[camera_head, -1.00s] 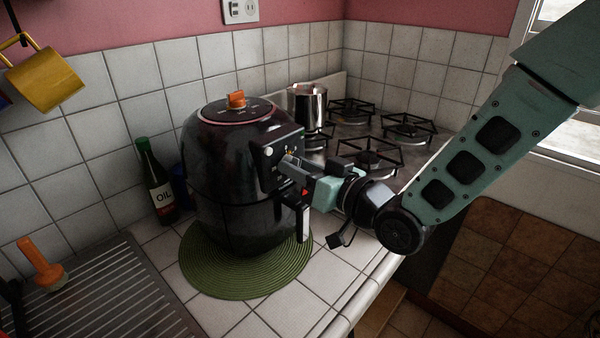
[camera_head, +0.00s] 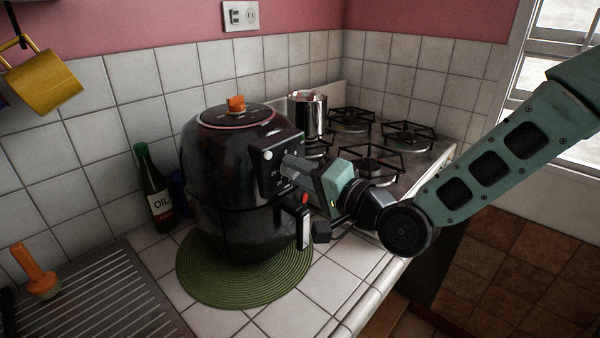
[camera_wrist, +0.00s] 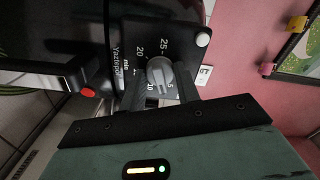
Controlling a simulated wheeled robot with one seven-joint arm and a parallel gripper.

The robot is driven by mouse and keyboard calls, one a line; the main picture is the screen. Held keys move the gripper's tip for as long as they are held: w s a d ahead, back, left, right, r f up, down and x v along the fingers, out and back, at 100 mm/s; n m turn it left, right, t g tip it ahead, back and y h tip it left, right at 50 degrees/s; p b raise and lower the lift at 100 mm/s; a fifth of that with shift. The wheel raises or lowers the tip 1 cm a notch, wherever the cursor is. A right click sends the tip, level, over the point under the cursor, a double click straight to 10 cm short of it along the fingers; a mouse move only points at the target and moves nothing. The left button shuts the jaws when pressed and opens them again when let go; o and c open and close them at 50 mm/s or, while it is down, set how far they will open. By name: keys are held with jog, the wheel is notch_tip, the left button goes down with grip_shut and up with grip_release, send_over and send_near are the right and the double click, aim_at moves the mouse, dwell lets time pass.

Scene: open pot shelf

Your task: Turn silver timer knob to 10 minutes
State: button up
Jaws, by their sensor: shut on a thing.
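The black air fryer (camera_head: 225,170) stands on a round green mat (camera_head: 210,290), its control panel facing my arm. In the wrist view the silver timer knob (camera_wrist: 159,72) sits on a dark dial with white numbers, among them 25, 20 and 5. My gripper (camera_wrist: 161,84) is shut on this knob, one finger on each side. In the head view my gripper (camera_head: 288,166) reaches the panel and its fingers cover the knob. The knob's exact setting cannot be read clearly.
The fryer's drawer handle (camera_head: 303,222) juts out just below my gripper. A stove with a metal pot (camera_head: 307,115) is behind. An oil bottle (camera_head: 155,190) stands left of the fryer. Bare tiled counter (camera_head: 325,285) lies in front.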

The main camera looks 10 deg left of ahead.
jog(key=m, duration=0.3)
jog(key=shift+w+m, duration=0.1)
jog(key=shift+m, duration=2.1)
jog(key=o, duration=1)
